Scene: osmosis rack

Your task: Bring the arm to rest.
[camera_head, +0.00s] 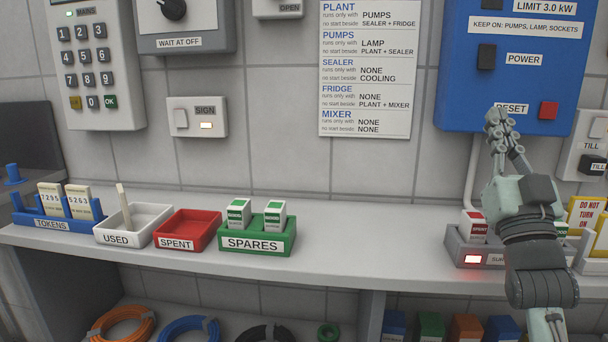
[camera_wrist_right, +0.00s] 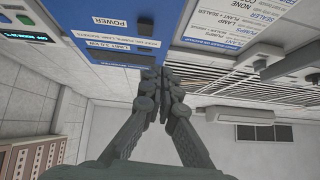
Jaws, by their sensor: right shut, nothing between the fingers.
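My right gripper (camera_head: 495,118) is raised in front of the lower part of the blue panel (camera_head: 460,100) on the wall, left of a red button (camera_head: 548,110). Its fingers are together and empty, and it covers part of the RESET label (camera_head: 518,108). In the right wrist view the shut fingers (camera_wrist_right: 165,80) point toward the blue panel (camera_wrist_right: 115,60); I cannot tell whether they touch it. My right forearm hides part of a grey holder (camera_head: 455,250) on the shelf. My left gripper is not in view.
On the shelf (camera_head: 340,250) stand a blue TOKENS holder (camera_head: 25,216), a white USED tray (camera_head: 103,232), a red SPENT tray (camera_head: 190,243) and a green SPARES tray (camera_head: 225,245). A yellow-edged warning sign (camera_head: 586,215) is right of my arm. The middle of the shelf is clear.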

